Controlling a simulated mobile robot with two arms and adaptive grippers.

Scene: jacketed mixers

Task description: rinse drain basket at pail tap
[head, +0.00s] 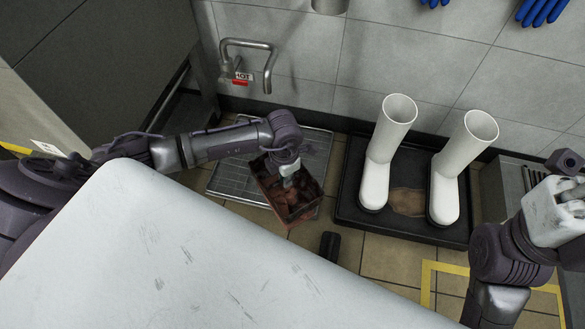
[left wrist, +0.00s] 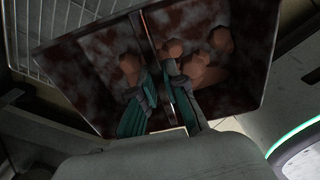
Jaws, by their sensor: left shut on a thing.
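The drain basket (head: 290,205) is a dark, open rectangular box with reddish-brown stains and several brown lumps inside. My left gripper (head: 288,178) is shut on its thin upright middle handle. In the left wrist view, the teal fingers (left wrist: 158,100) lie either side of that strip, and the basket (left wrist: 90,75) fills the upper picture. The basket is over the right front part of the floor grate, slightly tilted. The pail tap (head: 268,75), a bent metal spout with a red HOT label, is on the wall behind and left. My right gripper (head: 570,190) is at the right edge, its fingertips unclear.
The metal floor grate (head: 228,181) lies below the tap. White boots (head: 381,160) stand in a black tray (head: 347,205) to the right. A pale, scuffed surface (head: 150,250) fills the front left. A dark cylinder (head: 329,246) is on the tiled floor. Blue gloves (head: 541,11) hang above.

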